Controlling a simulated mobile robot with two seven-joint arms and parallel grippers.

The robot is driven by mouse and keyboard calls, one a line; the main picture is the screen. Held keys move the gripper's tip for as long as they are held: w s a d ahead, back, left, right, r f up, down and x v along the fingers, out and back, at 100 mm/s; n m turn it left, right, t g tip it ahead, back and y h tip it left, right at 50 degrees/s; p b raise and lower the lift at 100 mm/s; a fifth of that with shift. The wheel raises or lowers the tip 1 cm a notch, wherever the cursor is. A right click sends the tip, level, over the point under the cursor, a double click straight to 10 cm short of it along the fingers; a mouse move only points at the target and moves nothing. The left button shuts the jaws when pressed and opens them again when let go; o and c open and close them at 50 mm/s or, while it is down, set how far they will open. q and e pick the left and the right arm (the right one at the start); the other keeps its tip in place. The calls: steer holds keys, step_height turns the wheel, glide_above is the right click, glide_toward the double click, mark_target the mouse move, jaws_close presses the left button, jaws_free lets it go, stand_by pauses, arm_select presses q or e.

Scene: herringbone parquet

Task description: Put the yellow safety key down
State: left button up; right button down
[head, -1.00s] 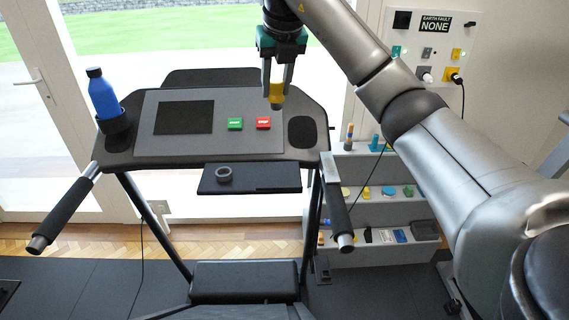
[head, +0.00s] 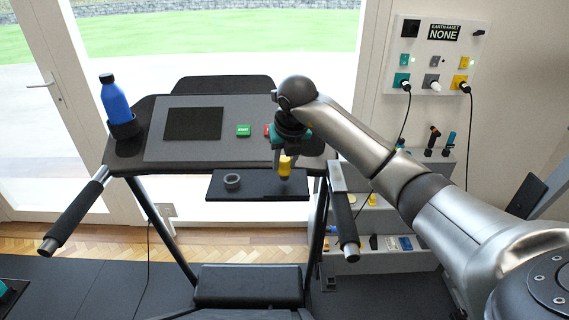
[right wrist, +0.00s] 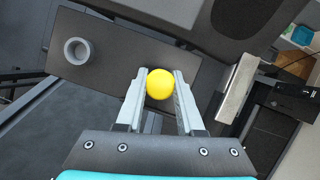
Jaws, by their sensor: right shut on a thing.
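The yellow safety key (head: 285,165) hangs upright between the fingers of my right gripper (head: 285,168), with a dark lower end. In the right wrist view its round yellow top (right wrist: 160,84) sits between the two fingertips (right wrist: 160,88). My right gripper is shut on it, over the right part of the small dark shelf (head: 258,190) below the treadmill console. I cannot tell whether the key touches the shelf. A grey ring-shaped holder (head: 232,181) stands on the shelf's left part and shows empty in the right wrist view (right wrist: 77,50).
The treadmill console (head: 160,150) carries a blue bottle (head: 115,103), a green button (head: 243,131) and a red button partly hidden by my gripper. Handrails (head: 75,215) (head: 343,215) flank the shelf. A white rack (head: 400,260) stands at right. The shelf between holder and key is clear.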

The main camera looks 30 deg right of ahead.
steer(key=shift+f, duration=0.6)
steer(key=shift+f, duration=0.15)
steer(key=c, duration=0.5)
jaws_free()
steer(key=shift+r, duration=0.3)
steer(key=b+v, duration=0.1)
steer(key=v, duration=1)
steer(key=shift+s+a+r, duration=0.1)
steer(key=shift+s+r, duration=0.15)
steer(key=shift+r, duration=0.05)
